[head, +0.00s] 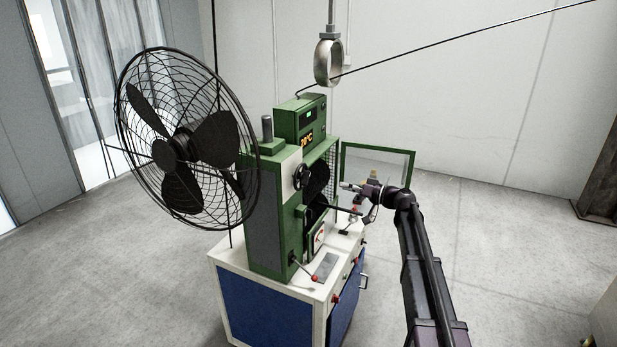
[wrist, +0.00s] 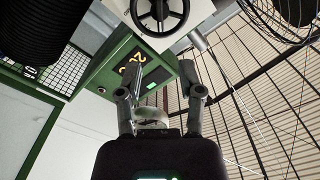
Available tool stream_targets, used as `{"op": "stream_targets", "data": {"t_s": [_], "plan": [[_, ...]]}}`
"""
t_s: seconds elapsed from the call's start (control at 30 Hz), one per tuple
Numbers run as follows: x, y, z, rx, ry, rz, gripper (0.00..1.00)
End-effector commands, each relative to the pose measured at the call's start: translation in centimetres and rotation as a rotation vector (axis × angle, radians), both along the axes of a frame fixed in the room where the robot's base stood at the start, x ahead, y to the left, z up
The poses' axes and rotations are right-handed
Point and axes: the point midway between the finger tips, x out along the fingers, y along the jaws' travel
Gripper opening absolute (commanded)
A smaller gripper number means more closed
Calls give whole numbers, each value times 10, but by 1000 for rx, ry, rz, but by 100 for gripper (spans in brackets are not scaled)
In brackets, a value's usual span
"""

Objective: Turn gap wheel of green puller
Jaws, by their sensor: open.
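The green puller (head: 270,225) is a tall green machine on a white and blue cabinet. Its gap wheel (head: 302,177) is a small black handwheel on a pale plate on the side facing my arm. In the wrist view the gap wheel (wrist: 160,14) shows spokes and a hub at the top edge, partly cut off. My gripper (head: 343,185) is to the right of the wheel, apart from it. In the wrist view my gripper (wrist: 160,80) is open and empty, its fingers pointing toward the machine, with the wheel beyond the fingertips.
A large black caged fan (head: 180,140) stands left of the puller. An open green-framed door (head: 378,170) is behind my gripper. Red-knobbed levers (head: 313,278) stand on the cabinet top. A metal ring (head: 327,62) hangs above, with a thin rod passing it.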

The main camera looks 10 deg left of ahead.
Motion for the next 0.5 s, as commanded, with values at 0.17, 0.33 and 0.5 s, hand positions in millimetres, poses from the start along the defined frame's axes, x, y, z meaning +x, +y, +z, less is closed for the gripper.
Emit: {"op": "stream_targets", "data": {"t_s": [0.17, 0.33, 0.5], "plan": [[0, 1, -1, 0, 1, 1, 49], [1, 4, -1, -1, 1, 1, 49], [5, 15, -1, -2, 2, 2, 49]]}}
